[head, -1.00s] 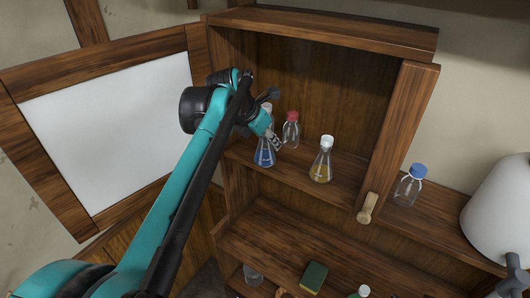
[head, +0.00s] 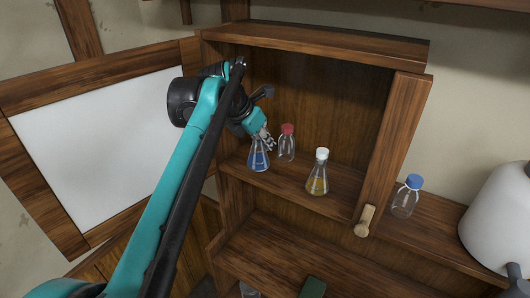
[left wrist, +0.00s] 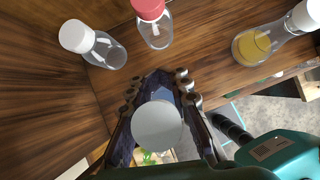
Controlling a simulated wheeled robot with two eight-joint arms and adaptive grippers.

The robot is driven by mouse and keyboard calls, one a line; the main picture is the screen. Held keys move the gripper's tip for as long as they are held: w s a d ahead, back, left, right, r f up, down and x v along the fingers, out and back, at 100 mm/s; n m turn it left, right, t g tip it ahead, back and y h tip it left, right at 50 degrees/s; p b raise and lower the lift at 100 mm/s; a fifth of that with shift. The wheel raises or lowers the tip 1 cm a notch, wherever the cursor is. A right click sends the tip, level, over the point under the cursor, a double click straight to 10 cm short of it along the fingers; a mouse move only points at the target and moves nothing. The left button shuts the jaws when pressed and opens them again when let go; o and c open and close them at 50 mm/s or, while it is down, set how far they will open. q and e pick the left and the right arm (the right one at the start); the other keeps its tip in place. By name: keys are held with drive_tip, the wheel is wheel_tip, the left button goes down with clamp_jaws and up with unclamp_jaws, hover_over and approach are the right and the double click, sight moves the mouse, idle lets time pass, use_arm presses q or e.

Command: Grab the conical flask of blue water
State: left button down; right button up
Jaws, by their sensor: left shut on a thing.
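The conical flask of blue water (head: 258,161) is at the left front of the upper cabinet shelf. My left gripper (head: 265,138) is shut on its neck from above. In the left wrist view the flask's round white cap (left wrist: 158,126) sits between the two fingers (left wrist: 160,95), and most of its body is hidden below. The flask looks roughly upright. I cannot tell clearly whether its base is off the shelf. My right gripper is not in view.
A red-capped bottle (head: 287,143) stands close behind the blue flask. A white-capped flask of yellow liquid (head: 318,178) is to its right. A white-capped clear bottle (left wrist: 105,50) shows in the wrist view. The white-panelled cabinet door (head: 105,135) stands open at left.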

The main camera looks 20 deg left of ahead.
use_arm(q)
drive_tip(key=s+d+r+b, duration=0.2)
drive_tip(key=d+r, duration=0.4)
drive_tip(key=d, duration=0.5)
drive_tip(key=shift+s+r, duration=0.4)
